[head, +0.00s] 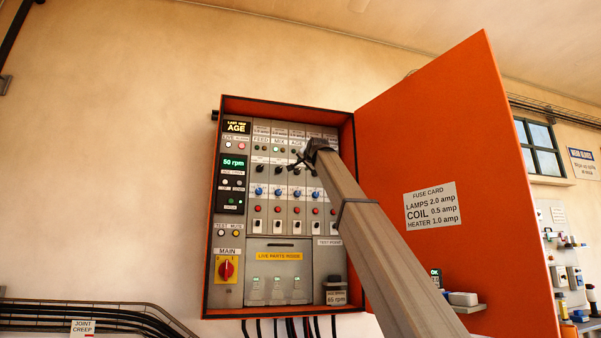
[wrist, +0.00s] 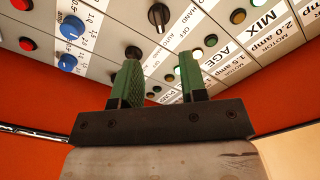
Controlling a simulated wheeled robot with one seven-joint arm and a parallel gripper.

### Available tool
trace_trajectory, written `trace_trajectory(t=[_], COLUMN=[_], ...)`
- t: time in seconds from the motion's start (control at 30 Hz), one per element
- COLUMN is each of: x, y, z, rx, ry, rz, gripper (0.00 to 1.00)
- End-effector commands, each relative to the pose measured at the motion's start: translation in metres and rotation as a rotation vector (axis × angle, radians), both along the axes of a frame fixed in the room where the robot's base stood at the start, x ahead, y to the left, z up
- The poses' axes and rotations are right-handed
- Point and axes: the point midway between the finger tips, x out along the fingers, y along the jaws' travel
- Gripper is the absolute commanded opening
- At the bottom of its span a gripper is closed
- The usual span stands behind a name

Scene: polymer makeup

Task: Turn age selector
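Another black knob (wrist: 133,52) is just beyond the left fingertip. In the head view my gripper (head: 299,163) covers the selector row around the AGE column.
The orange cabinet (head: 212,262) is open, its door (head: 440,130) swung right, beside my arm. Blue knobs (head: 259,191) and red buttons (head: 258,208) lie below the selectors. A red main switch (head: 226,269) is lower left. Neighbouring columns are close together.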

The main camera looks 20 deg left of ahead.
Motion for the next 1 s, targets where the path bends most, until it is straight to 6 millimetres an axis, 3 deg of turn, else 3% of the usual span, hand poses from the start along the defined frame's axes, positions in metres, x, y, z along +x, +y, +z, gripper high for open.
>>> trace_trajectory(t=[0.6,1.0], x=[0.080,0.088], y=[0.049,0.053], z=[0.001,-0.001], rx=[-0.002,-0.001], ry=[0.001,0.000], rz=[-0.001,-0.001], gripper=[0.39,0.36])
